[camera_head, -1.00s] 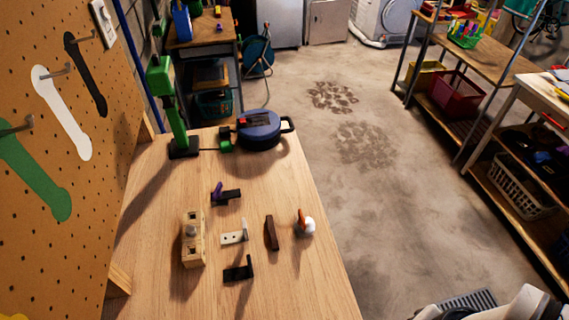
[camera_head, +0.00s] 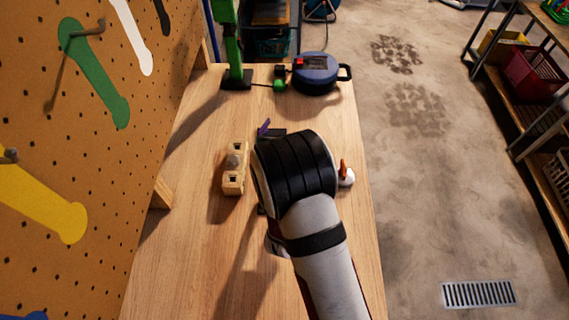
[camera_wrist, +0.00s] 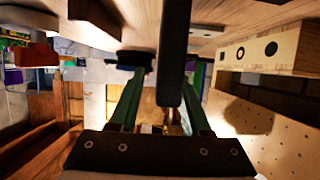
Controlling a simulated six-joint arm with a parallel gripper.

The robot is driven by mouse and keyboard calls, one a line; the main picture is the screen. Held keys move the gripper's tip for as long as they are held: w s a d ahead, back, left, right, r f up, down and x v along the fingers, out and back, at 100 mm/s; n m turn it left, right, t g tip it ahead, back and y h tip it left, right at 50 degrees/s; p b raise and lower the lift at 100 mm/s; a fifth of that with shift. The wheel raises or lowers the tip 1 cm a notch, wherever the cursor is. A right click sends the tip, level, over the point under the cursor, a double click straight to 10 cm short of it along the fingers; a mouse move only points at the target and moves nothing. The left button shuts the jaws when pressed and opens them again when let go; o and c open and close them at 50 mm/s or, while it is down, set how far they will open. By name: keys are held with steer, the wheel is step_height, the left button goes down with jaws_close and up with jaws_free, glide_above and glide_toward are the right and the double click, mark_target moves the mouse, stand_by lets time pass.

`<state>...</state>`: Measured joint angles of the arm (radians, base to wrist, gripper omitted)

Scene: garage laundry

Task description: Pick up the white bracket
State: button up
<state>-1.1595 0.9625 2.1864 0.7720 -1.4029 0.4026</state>
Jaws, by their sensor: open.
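The white bracket is not visible now; in the head view my arm covers the table spot where it lay earlier. My gripper (camera_wrist: 165,75) shows in the wrist view with its two dark green fingers apart. A dark upright piece (camera_wrist: 173,45) stands close in front of the fingers; I cannot tell whether it touches them. In the head view my wrist hides the fingers.
A wooden block with holes (camera_head: 234,168) lies left of my wrist; it also shows in the wrist view (camera_wrist: 268,48). A purple-and-black piece (camera_head: 268,130) lies behind my wrist, and an orange-and-white item (camera_head: 346,176) lies right. The pegboard (camera_head: 75,150) borders the table's left.

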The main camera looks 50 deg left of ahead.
steer(key=x, duration=0.3)
steer(key=shift+d, duration=0.1)
jaws_close()
stand_by(1.2)
